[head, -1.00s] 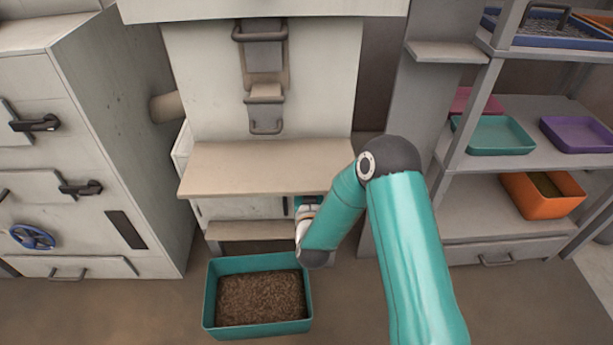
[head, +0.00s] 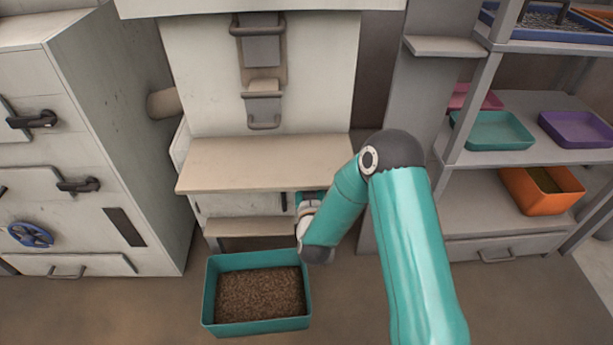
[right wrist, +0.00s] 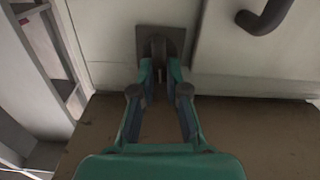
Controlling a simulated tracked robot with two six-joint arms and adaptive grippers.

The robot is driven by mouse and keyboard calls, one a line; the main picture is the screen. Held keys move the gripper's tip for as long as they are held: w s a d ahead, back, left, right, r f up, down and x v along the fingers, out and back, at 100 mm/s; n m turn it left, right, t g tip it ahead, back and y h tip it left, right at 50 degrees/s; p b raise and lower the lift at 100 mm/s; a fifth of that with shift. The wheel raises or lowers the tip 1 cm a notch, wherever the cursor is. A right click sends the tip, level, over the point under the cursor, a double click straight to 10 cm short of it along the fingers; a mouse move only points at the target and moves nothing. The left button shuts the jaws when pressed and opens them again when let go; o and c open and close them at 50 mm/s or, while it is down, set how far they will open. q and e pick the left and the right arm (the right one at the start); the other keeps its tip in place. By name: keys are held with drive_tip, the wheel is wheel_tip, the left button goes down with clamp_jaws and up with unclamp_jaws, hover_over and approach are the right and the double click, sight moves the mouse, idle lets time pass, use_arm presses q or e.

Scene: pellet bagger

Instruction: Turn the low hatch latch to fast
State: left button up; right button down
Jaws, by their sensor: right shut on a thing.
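The low hatch (head: 240,206) is a pale panel under the beige ledge in the head view. The latch (right wrist: 158,46) shows in the right wrist view as a dark upright lever on a square grey plate. My right gripper (right wrist: 161,72) is shut on the latch, with one blue-tipped finger on each side of its lower part. In the head view the right forearm and wrist hide the latch and most of this gripper under the ledge. My left gripper is not in view.
A black hatch handle (right wrist: 266,17) is close beside the latch. The ledge (head: 265,163) overhangs the hatch. A teal bin of pellets (head: 208,296) stands on the floor in front. Cabinets are on the left; a shelf unit with trays (head: 470,200) is on the right.

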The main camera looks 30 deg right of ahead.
drive_tip(key=shift+w+a+f+n+b, duration=0.2)
drive_tip(key=shift+n+b, duration=0.55)
drive_tip(key=shift+n, duration=2.1)
drive_tip(key=shift+w+a+f+n+b, duration=0.2)
drive_tip(key=shift+n+b, duration=0.5)
drive_tip(key=shift+n, duration=2.1)
drive_tip(key=shift+w+a+f+n+b, duration=0.2)
drive_tip(key=shift+n+b, duration=0.55)
drive_tip(key=shift+n, duration=2.1)
drive_tip(key=shift+s, duration=0.15)
drive_tip(key=c, duration=1.2)
unclamp_jaws()
drive_tip(key=shift+s, duration=0.1)
